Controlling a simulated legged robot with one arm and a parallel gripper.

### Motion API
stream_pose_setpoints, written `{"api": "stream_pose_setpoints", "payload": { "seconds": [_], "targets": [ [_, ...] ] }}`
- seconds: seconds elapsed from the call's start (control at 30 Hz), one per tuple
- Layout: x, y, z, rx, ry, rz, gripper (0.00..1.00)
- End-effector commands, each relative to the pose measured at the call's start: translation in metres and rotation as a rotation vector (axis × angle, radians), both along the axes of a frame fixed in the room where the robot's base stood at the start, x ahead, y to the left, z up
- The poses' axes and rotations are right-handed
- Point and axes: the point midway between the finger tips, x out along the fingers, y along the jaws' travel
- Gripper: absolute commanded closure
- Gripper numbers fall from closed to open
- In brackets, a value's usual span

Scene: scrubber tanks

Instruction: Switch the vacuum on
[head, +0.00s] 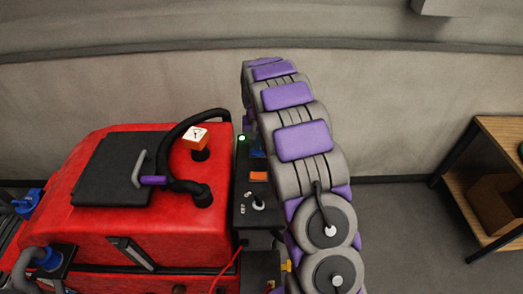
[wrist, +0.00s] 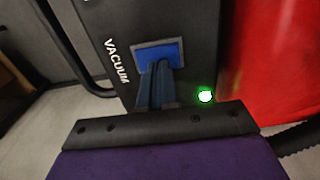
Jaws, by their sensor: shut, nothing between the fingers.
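The black control panel (wrist: 205,30) fills the upper middle of the wrist view and bears the white word VACUUM. A blue switch (wrist: 147,50) in a grey frame sits beside that word. My gripper (wrist: 159,66) is shut and empty, its narrow dark blue fingers pointing at the switch and overlapping its lower part. I cannot tell whether they touch it. A green light (wrist: 205,96) glows to the lower right of the switch. In the head view the panel (head: 243,190) stands at the red machine's right side, with the green light (head: 241,138) lit; my arm hides my gripper.
An orange switch (head: 258,176) and a small lever (head: 258,203) are on the panel. A wooden shelf (head: 500,135) stands at right; floor before it is clear.

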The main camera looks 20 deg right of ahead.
Motion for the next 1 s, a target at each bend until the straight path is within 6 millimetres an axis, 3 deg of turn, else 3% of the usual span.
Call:
{"api": "stream_pose_setpoints", "payload": {
  "seconds": [0.2, 0.67, 1.0],
  "targets": [
    [0.0, 0.008, -0.002, -0.006, 0.0, 0.002, 1.0],
    [0.0, -0.004, -0.01, 0.004, 0.0, 0.001, 1.0],
    [0.001, 0.004, 0.004, -0.004, -0.002, 0.002, 1.0]
  ]
}}
